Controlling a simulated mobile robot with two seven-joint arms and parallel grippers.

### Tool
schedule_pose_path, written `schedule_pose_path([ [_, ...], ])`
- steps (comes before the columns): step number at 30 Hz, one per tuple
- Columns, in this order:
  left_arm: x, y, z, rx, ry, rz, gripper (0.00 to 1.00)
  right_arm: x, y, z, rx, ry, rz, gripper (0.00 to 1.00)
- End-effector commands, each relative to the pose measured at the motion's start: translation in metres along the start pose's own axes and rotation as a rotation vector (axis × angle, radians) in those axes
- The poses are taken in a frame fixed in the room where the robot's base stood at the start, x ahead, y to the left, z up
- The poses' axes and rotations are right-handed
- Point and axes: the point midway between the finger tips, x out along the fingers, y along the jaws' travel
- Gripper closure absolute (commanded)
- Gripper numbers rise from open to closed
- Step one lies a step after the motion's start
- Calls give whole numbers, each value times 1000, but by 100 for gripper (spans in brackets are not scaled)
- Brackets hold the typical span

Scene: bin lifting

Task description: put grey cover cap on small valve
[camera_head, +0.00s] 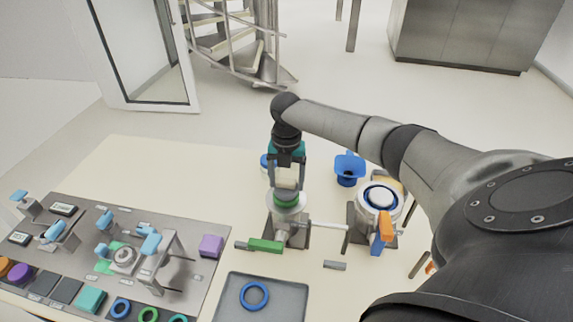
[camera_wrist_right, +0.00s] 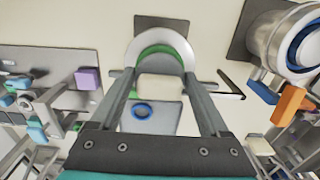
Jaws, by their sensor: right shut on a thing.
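My right gripper (camera_head: 288,170) points down over the small valve (camera_head: 287,222), with its fingers shut on a pale block-like piece, apparently the grey cover cap (camera_head: 288,178). The cap also shows between the fingers in the right wrist view (camera_wrist_right: 160,88). The small valve has a white round flange with a green ring (camera_head: 286,199) and a green handle (camera_head: 266,246). The cap is just above or at the green ring; I cannot tell whether they touch. The gripper and cap hide part of the valve opening. My left gripper is not in view.
A larger valve (camera_head: 366,217) with a blue ring and orange handle stands to the right, joined by a pipe. A blue funnel-like part (camera_head: 349,168) stands behind. A grey tray (camera_head: 232,300) with a blue ring (camera_head: 254,296) lies in front. A parts board (camera_head: 205,270) fills the left.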

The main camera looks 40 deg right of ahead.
Motion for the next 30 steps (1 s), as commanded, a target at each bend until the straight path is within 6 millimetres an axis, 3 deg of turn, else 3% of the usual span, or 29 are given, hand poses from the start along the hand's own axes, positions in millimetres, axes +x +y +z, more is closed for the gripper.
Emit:
schedule_pose_path([
  [18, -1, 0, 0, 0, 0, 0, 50, 4, 0, 0, 0, 0, 0, 65],
  [19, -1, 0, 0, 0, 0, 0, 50, 4, 0, 0, 0, 0, 0, 20],
  [24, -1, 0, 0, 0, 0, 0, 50, 4, 0, 0, 0, 0, 0, 1],
  [30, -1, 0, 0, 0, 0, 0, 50, 4, 0, 0, 0, 0, 0, 0],
])
